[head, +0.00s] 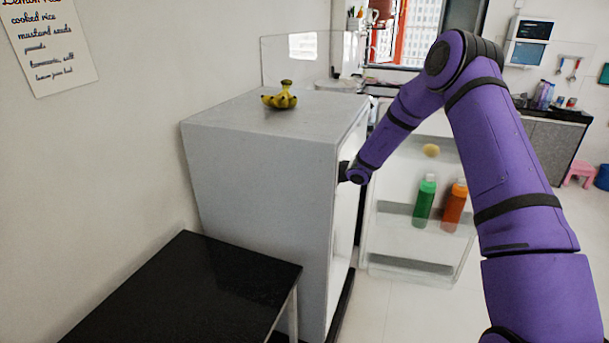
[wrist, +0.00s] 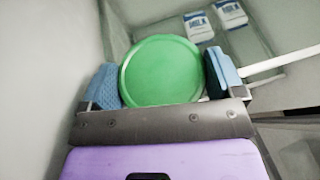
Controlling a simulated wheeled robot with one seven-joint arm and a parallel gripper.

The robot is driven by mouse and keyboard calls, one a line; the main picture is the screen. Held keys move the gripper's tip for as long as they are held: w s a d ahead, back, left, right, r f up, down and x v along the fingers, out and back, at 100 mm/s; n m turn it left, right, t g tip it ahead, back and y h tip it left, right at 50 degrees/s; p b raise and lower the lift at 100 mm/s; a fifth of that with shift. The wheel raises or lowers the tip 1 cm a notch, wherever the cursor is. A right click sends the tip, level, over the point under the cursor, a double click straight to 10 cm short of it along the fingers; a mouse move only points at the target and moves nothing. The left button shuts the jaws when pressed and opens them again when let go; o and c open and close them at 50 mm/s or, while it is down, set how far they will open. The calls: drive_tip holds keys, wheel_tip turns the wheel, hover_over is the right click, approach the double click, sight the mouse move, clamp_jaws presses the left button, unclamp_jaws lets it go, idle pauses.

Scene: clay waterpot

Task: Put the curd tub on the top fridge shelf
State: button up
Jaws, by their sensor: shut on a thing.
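The curd tub (wrist: 160,68) shows in the wrist view as a round green lid; its sides are hidden beneath the lid. My gripper (wrist: 162,84) is shut on it, with one blue finger pad on each side. In the head view my gripper (head: 345,173) is at the open front of the white fridge (head: 262,190), its fingers and the tub hidden behind the fridge side. The fridge shelves are not visible in the head view. In the wrist view a pale shelf with a white edge (wrist: 284,61) lies to the right of the tub.
Blue and white packets (wrist: 200,27) lie beyond the tub. The open fridge door (head: 395,235) holds a green bottle (head: 424,202) and an orange bottle (head: 454,206). Bananas (head: 280,98) sit on the fridge top. A black table (head: 190,290) stands in front.

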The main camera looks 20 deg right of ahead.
drive_tip(key=w+a, duration=0.2)
drive_tip(key=shift+w+a, duration=0.3)
drive_tip(key=shift+w, duration=0.05)
drive_tip(key=shift+s+d+f, duration=0.1)
drive_tip(key=shift+d+f, duration=0.05)
drive_tip(key=shift+f, duration=0.1)
drive_tip(key=shift+f, duration=0.15)
drive_tip(key=o, duration=1)
drive_tip(key=shift+s+d+r, duration=0.2)
drive_tip(key=shift+r, duration=0.05)
drive_tip(key=s+d, duration=0.8)
drive_tip(key=s, duration=0.1)
drive_tip(key=shift+s+d, duration=0.15)
drive_tip(key=shift+d, duration=0.1)
drive_tip(key=shift+r, duration=0.1)
